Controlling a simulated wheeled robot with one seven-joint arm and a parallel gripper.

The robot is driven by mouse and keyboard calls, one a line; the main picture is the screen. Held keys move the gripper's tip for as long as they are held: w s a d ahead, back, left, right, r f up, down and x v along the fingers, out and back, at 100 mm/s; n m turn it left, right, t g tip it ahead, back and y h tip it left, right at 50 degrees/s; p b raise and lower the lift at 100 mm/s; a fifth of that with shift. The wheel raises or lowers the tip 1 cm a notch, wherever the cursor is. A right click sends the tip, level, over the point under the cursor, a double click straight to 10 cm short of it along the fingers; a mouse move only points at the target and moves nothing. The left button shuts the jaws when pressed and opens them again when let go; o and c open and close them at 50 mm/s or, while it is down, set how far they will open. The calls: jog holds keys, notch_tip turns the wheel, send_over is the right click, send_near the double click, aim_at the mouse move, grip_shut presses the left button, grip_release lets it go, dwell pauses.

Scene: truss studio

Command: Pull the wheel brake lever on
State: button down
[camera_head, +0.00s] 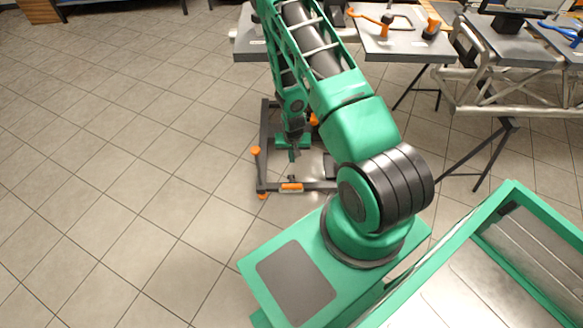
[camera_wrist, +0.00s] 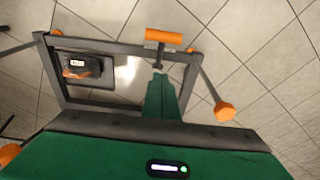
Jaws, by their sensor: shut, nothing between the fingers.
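The wheel brake lever shows in the wrist view as an orange bar handle (camera_wrist: 164,37) on a short dark stem at the edge of a dark low frame (camera_wrist: 110,48). In the head view the orange handle (camera_head: 291,187) is at the near side of the same frame (camera_head: 264,140) on the floor. My gripper (camera_head: 293,154) points down over the frame, behind the lever in the head view. Its green fingers are shut and empty; in the wrist view their tips (camera_wrist: 160,74) appear just below the lever's stem. I cannot tell whether they touch it.
An orange-topped post (camera_head: 256,151) stands at the frame's left corner; its knob (camera_wrist: 225,112) also shows in the wrist view. A dark platform inside the frame carries a box with orange (camera_wrist: 82,67). Tables (camera_head: 400,45) stand behind. Tiled floor at left is clear.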

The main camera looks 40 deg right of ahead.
send_over(292, 185)
jog(key=w+d, duration=0.3)
jog(key=w, duration=0.1)
notch_tip(292, 185, down, 9)
jog(key=shift+s+a+f, duration=0.35)
jog(key=shift+s+f, duration=0.05)
jog(key=shift+f, duration=0.1)
jog(key=shift+s+a+f, duration=0.3)
jog(key=shift+s+f, duration=0.05)
jog(key=shift+f, duration=0.15)
jog(key=shift+s+a+f, duration=0.25)
jog(key=shift+s+f, duration=0.15)
jog(key=shift+f, duration=0.25)
jog(key=shift+s+a+f, duration=0.6)
jog(key=shift+s+f, duration=0.05)
jog(key=shift+s, duration=0.25)
jog(key=r, duration=0.1)
jog(key=w+d+r, duration=0.1)
jog(key=w+r, duration=0.1)
jog(key=shift+w+d+r, duration=0.25)
jog(key=shift+r, duration=0.1)
notch_tip(292, 185, up, 10)
jog(key=s+a, duration=0.1)
jog(key=shift+s+f, duration=0.15)
jog(key=shift+s, duration=0.15)
